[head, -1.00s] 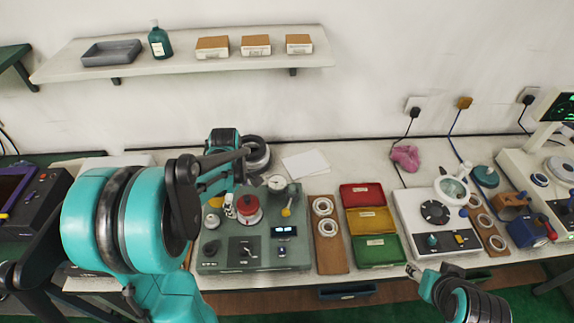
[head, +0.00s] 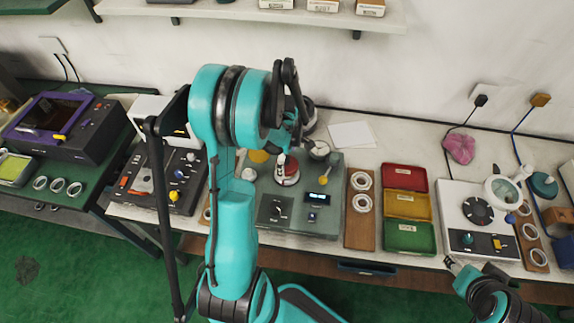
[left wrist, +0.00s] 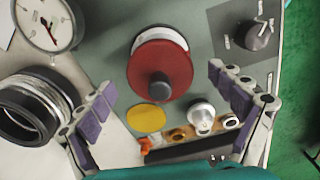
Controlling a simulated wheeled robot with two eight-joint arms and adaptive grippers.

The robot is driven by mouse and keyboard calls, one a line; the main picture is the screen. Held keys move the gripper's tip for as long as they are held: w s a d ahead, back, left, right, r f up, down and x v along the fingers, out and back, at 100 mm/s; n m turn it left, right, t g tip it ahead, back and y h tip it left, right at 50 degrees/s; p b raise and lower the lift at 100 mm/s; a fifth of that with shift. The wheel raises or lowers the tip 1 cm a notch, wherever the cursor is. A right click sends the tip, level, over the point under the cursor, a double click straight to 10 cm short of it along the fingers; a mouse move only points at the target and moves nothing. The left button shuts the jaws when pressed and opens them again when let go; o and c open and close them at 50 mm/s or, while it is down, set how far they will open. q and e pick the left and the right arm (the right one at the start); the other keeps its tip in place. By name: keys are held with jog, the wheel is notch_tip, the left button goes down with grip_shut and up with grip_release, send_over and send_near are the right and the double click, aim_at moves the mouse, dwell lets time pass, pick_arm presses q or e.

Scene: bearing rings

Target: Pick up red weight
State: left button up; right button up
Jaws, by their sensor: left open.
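The red weight (left wrist: 160,66) is a round red disc with a dark knob, seated on a white round piece on the grey-green test device. It lies between and ahead of the spread fingers of my left gripper (left wrist: 172,112), which is open and empty. In the head view the red weight (head: 287,173) shows just right of my left arm, partly covered by the gripper (head: 285,142). My right gripper (head: 452,264) is at the lower right, in front of the bench, with its jaws too small to judge.
A dial gauge (left wrist: 48,24) and dark rings (left wrist: 36,106) stand close left of the fingers. A yellow disc (left wrist: 146,118) and a small silver knob (left wrist: 201,114) lie near the weight. Red, yellow and green bins (head: 407,205) and a wooden ring board (head: 360,230) are to the right.

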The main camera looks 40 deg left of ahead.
pick_arm(q)
jog(key=c, duration=1.9)
jog(key=shift+r, duration=0.1)
